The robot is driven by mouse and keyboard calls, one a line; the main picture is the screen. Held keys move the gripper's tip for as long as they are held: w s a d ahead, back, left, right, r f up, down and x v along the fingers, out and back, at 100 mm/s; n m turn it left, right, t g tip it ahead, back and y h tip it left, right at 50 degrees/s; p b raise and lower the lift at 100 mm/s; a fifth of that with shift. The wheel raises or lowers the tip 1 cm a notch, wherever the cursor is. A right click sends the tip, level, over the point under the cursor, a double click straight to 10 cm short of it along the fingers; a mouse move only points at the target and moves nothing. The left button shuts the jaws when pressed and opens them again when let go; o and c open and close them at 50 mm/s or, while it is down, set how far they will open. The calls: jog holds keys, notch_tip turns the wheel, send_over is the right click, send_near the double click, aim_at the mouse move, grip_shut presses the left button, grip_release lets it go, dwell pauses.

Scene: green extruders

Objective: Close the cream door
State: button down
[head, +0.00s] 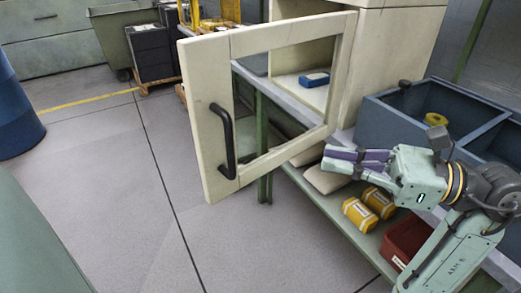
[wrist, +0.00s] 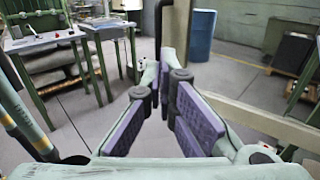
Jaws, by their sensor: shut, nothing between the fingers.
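The cream door (head: 207,118) stands wide open in the head view, swung out from the cream cabinet (head: 373,60). It has a large window opening and a dark upright handle (head: 228,140) near its free left edge. My gripper (head: 327,159) is at the right of the door's lower corner, its purple-padded fingers pointing left. Its fingers are shut and empty. I cannot tell whether it touches the door. In the wrist view, part of the cream door frame (wrist: 262,120) crosses behind the right finger.
A blue item (head: 314,79) sits inside the cabinet. Blue-grey bins (head: 405,118) stand on the bench at right. Yellow packages (head: 360,214) and a red bin (head: 402,243) are on the lower shelf. A blue barrel (head: 17,120) stands far left. The floor left of the door is clear.

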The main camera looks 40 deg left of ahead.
jog(key=p+x, duration=0.4)
jog(key=x, duration=0.9)
jog(key=shift+a+f, duration=0.2)
jog(key=shift+a, duration=0.2)
jog(key=shift+a, duration=0.15)
